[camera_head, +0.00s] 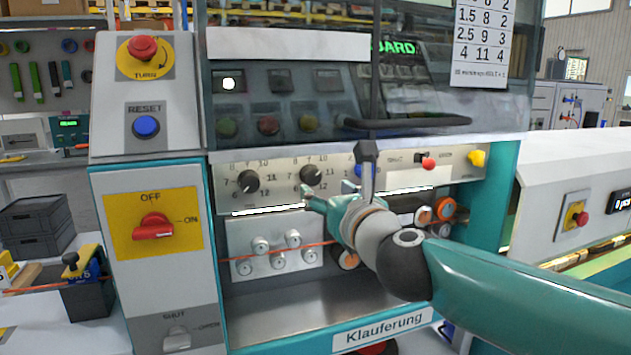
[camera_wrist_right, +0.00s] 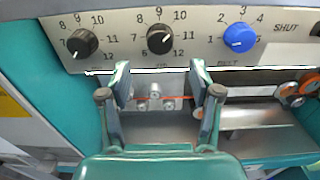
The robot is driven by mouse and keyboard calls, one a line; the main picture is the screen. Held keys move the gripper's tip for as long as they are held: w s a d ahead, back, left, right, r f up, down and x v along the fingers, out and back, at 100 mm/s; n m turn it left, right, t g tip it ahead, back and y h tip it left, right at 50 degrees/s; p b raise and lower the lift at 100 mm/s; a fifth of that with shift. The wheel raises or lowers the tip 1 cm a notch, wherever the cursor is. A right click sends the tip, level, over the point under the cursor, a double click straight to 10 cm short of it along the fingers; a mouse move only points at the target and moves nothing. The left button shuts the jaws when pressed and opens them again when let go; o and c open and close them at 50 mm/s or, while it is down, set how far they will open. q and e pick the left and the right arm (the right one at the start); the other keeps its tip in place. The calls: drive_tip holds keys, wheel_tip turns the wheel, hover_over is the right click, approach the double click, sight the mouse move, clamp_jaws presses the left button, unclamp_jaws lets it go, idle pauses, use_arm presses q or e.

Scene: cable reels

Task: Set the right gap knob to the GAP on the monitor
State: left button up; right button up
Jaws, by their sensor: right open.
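The right gap knob (camera_head: 311,174) is black and sits on the pale dial panel, right of a like black knob (camera_head: 248,181). In the right wrist view the right knob (camera_wrist_right: 160,39) is ringed by numbers from about 6 to 12; its pointer mark is too small to read surely. My right gripper (camera_head: 337,170) is in front of the panel; in the wrist view its open, empty fingers (camera_wrist_right: 160,88) are below the knob, apart from it. The monitor (camera_head: 398,48) behind the glass is partly hidden; green letters "UARD" show, no GAP value. My left gripper is out of view.
A blue knob (camera_wrist_right: 239,37) is right of the black ones. Rollers with an orange cable (camera_head: 277,252) lie below the panel. A glass guard with a dark handle (camera_head: 410,122) overhangs it. A red ON/OFF switch (camera_head: 152,226) is at left.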

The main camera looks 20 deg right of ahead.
sight(313, 179)
drive_tip(key=w+p, duration=0.1)
drive_tip(key=w, duration=0.6)
drive_tip(key=shift+a, duration=0.1)
drive_tip(key=c, duration=1.1)
drive_tip(key=shift+c, duration=0.2)
